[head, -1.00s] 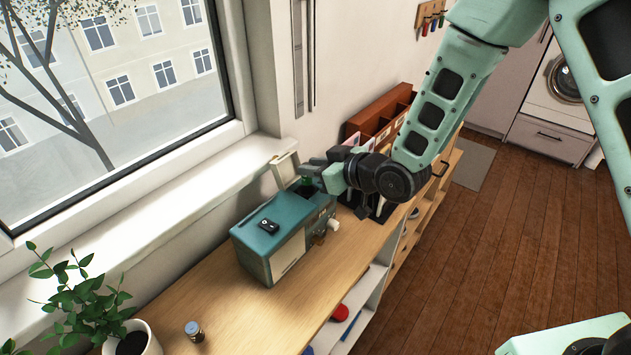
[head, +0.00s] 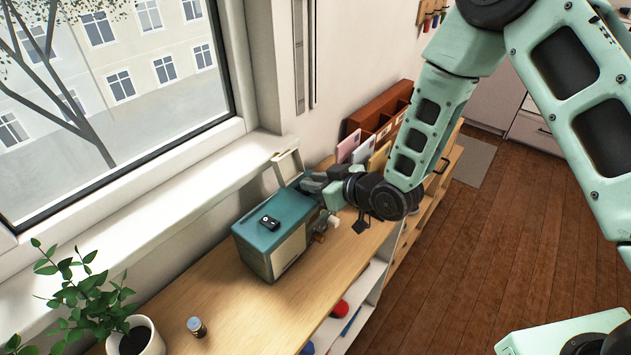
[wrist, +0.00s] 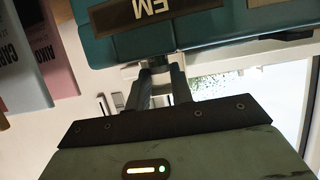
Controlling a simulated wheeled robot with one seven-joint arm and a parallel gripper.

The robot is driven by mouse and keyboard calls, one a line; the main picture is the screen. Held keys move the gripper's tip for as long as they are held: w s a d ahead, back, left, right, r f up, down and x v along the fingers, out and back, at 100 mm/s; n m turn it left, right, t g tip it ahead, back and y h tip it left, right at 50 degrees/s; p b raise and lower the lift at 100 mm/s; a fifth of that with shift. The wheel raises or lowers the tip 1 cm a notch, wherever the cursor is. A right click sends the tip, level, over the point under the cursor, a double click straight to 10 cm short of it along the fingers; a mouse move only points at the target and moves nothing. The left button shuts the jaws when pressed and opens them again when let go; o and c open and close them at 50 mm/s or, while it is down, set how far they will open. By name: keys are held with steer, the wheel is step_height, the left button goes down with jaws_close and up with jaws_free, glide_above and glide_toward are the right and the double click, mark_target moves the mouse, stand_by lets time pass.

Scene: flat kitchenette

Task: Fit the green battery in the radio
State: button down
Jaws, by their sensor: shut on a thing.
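The teal radio (head: 268,235) stands on the wooden counter below the window, with a pale front panel and knobs on its right side. In the wrist view its teal casing (wrist: 210,30) fills the top, with a dark strip and pale lettering. My gripper (head: 308,184) is at the radio's far end, low against the casing. In the wrist view my gripper's fingers (wrist: 160,75) are close together and reach to the radio's edge. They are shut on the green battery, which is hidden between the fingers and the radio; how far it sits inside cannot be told.
A small black object (head: 270,222) lies on the radio's top. A pale upright frame (head: 287,164) stands behind the radio. A brown organizer (head: 380,115) with cards is beyond my gripper. A small capped cylinder (head: 196,327) and a potted plant (head: 136,336) are near.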

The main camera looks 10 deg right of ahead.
steer(key=c, duration=1.2)
jaws_free()
steer(key=shift+c, duration=0.2)
steer(key=shift+r+p, duration=0.55)
steer(key=shift+p, duration=0.15)
steer(key=b+v, duration=0.2)
steer(key=v, duration=0.8)
steer(key=s+r+g+h, duration=0.4)
steer(key=s+r+g, duration=0.1)
steer(key=s, duration=0.7)
steer(key=s+d+r+g+h, duration=0.1)
steer(key=s+r+g+h, duration=0.3)
steer(key=s, duration=0.8)
steer(key=shift+s+d+r+m+g+h+p, duration=0.3)
steer(key=shift+s+r+m+g+p, duration=0.1)
steer(key=shift+r, duration=0.15)
